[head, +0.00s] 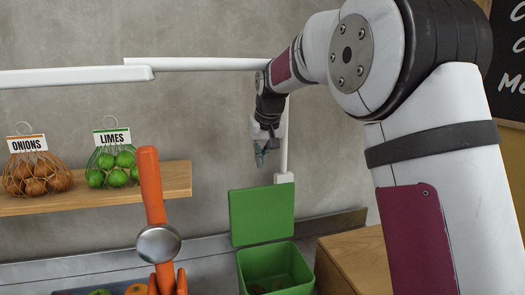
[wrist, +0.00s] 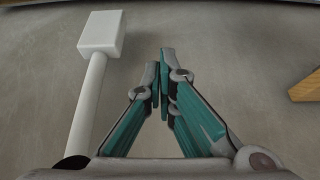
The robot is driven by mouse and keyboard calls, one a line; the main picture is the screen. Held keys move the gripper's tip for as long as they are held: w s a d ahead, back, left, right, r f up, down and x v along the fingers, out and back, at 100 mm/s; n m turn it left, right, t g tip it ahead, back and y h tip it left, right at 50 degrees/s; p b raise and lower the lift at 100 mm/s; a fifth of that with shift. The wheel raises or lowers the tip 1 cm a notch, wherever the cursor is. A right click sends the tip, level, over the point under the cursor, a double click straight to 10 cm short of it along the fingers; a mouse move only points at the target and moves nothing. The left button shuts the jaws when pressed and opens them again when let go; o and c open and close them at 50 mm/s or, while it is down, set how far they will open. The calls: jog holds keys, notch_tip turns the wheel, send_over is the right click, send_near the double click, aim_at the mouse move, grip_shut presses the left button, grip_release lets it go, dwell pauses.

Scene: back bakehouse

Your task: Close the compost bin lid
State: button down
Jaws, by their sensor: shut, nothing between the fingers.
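The green compost bin (head: 266,274) stands low in the head view, with some dark scraps inside. Its green lid (head: 262,214) stands upright at the back of the bin, open, against the wall side. My gripper (head: 260,160) hangs above the lid, apart from it, with nothing held. In the wrist view my gripper (wrist: 164,55) has its teal fingers together at the tips, with grey wall behind them. The bin and lid do not show in the wrist view.
A white post with a block (head: 284,178) runs down right behind my gripper; its block also shows in the wrist view (wrist: 101,32). A wooden shelf (head: 110,192) holds nets of onions and limes. An orange-handled tool (head: 151,185) rises in front. A wooden counter (head: 352,262) is right of the bin.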

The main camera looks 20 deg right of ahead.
jog(key=shift+s+f+p, duration=0.3)
jog(key=shift+f, duration=0.55)
jog(key=shift+s+f+p, duration=0.25)
jog(key=shift+f+p, duration=0.1)
jog(key=shift+f, duration=0.5)
jog(key=shift+s+f+p, duration=0.3)
jog(key=shift+f, duration=0.55)
